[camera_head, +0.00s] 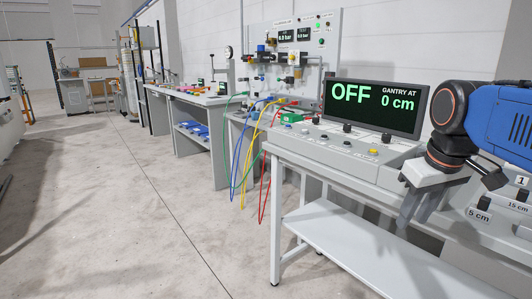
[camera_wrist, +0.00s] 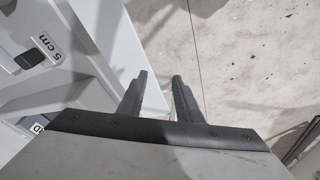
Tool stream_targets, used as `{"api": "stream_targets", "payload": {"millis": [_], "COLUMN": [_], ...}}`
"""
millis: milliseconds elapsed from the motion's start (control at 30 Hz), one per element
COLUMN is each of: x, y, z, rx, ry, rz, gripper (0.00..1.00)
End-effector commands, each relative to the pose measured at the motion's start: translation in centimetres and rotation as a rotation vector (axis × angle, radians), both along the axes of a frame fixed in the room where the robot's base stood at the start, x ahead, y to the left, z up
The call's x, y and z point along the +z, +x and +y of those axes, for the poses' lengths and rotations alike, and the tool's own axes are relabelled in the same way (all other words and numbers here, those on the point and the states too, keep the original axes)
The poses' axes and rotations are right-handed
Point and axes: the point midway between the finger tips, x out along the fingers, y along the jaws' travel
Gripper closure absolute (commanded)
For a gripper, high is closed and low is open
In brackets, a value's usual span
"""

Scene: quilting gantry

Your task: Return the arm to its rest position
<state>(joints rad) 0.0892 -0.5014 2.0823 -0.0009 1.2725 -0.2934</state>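My arm, blue and dark grey, comes in from the right edge of the head view. My gripper (camera_head: 413,220) points down at the front edge of the grey control bench (camera_head: 335,172), below and right of the display. In the wrist view my gripper (camera_wrist: 160,78) shows two dark fingers apart, with nothing between them. Floor and part of the bench show below the fingers. The display (camera_head: 376,106) reads "OFF" and "GANTRY AT 0 cm".
Buttons and knobs, one yellow (camera_head: 373,151), line the console. Coloured hoses (camera_head: 243,160) hang at the neighbouring bench. The floor (camera_head: 130,220) at left is clear.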

Motion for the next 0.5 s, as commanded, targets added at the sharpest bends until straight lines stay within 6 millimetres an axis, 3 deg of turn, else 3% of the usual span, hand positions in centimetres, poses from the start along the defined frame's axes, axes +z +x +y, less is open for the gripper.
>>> {"api": "stream_targets", "payload": {"millis": [100, 300, 500], "x": [-4.3, -11.0, -15.3], "y": [-3.2, -7.4, -9.8], "z": [1.1, 2.3, 2.8], "rx": [-0.046, -0.125, -0.173], "ry": [0.021, 0.06, 0.089], "rz": [-0.035, -0.091, -0.122], "gripper": [0.68, 0.68, 0.68]}}
